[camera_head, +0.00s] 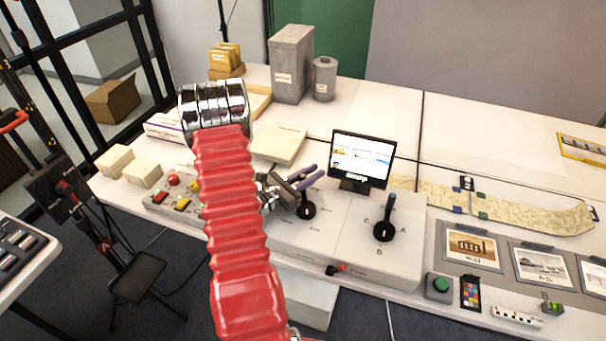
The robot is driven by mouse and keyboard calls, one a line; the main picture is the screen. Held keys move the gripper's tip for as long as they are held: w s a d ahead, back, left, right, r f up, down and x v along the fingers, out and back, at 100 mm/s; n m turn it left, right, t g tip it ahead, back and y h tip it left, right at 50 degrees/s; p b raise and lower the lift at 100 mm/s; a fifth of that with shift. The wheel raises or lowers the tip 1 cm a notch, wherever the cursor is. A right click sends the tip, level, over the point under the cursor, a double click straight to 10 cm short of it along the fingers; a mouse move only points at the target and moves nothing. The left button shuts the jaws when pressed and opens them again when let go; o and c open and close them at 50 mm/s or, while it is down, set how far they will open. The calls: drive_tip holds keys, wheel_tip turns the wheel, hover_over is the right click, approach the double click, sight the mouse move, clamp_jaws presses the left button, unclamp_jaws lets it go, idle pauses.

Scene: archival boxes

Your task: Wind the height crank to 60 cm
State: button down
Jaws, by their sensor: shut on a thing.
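My gripper (312,176) is left of the screen, with its two purple fingers close together. It is shut on the handle of the left black dial (307,211), on the pale sloped console (343,232); the fingers hide most of this handle. A small black crank with a red-orange grip (336,269) sticks out from the console's front edge, below and apart from my gripper. I cannot tell from a label which of these is the height crank. No height reading is legible.
A second black dial (384,231) with a blue lever stands to the right. A lit screen (362,160) stands behind the console. A button panel (176,193) is at left. Photo cards (472,247) and a green button (440,285) lie at right.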

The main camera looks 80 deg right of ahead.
drive_tip(key=shift+s+a+f, duration=0.1)
drive_tip(key=shift+s+a, duration=0.1)
drive_tip(key=shift+s, duration=0.45)
drive_tip(key=shift+s+a, duration=0.2)
drive_tip(key=shift+s, duration=0.4)
drive_tip(key=c, duration=1.6)
unclamp_jaws()
drive_tip(key=shift+w, duration=0.1)
drive_tip(key=shift+c, duration=0.2)
drive_tip(key=shift+d, duration=0.1)
drive_tip(key=shift+w, duration=0.15)
drive_tip(key=shift+w+a, duration=0.15)
drive_tip(key=shift+a, duration=0.1)
drive_tip(key=v, duration=1.3)
drive_tip(key=shift+w, duration=0.1)
drive_tip(key=shift+c, duration=0.2)
